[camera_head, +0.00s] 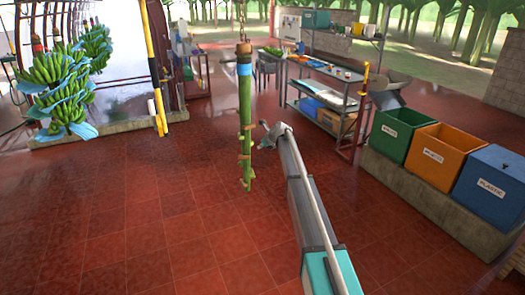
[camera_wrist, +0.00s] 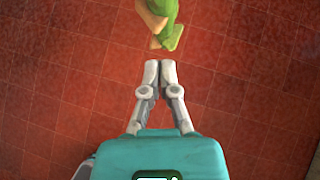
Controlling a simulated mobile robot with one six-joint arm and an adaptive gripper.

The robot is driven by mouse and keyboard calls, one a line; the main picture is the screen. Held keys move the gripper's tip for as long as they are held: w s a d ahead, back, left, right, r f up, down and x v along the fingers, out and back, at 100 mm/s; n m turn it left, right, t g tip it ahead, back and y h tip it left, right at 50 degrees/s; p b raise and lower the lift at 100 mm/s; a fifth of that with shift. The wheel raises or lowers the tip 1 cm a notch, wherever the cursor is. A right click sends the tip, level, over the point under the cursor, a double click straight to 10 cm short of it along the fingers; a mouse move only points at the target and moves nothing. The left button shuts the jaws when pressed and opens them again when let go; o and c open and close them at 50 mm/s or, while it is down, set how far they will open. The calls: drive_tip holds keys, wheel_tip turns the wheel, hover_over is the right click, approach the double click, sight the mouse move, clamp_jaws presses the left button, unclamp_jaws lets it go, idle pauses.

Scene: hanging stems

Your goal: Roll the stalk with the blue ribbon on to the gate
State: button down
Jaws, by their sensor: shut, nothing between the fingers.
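A long green stalk (camera_head: 246,125) hangs upright from a chain in the middle of the head view, with a blue ribbon (camera_head: 245,69) near its brown top. Short brown and green stubs stick out along its lower part. The stalk's lower end also shows at the top of the wrist view (camera_wrist: 165,22). My gripper (camera_head: 265,126) is just right of the stalk's lower half, shut and empty. In the wrist view the shut fingertips (camera_wrist: 160,66) point at the stalk's end, with a small gap in the picture. I cannot tell which structure is the gate.
A metal shelf table (camera_head: 322,90) stands behind right. Green, orange (camera_head: 437,155) and blue bins sit on a ledge at the right. The red tiled floor (camera_head: 150,220) is clear.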

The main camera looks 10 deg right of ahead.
idle(0.4)
drive_tip(key=s+d+f+p+v, duration=0.1)
drive_tip(key=f+p+v, duration=0.1)
drive_tip(key=p+v, duration=0.5)
drive_tip(key=v, duration=0.6)
drive_tip(key=shift+s, duration=0.3)
drive_tip(key=shift+d+f, duration=0.1)
drive_tip(key=shift+f, duration=0.05)
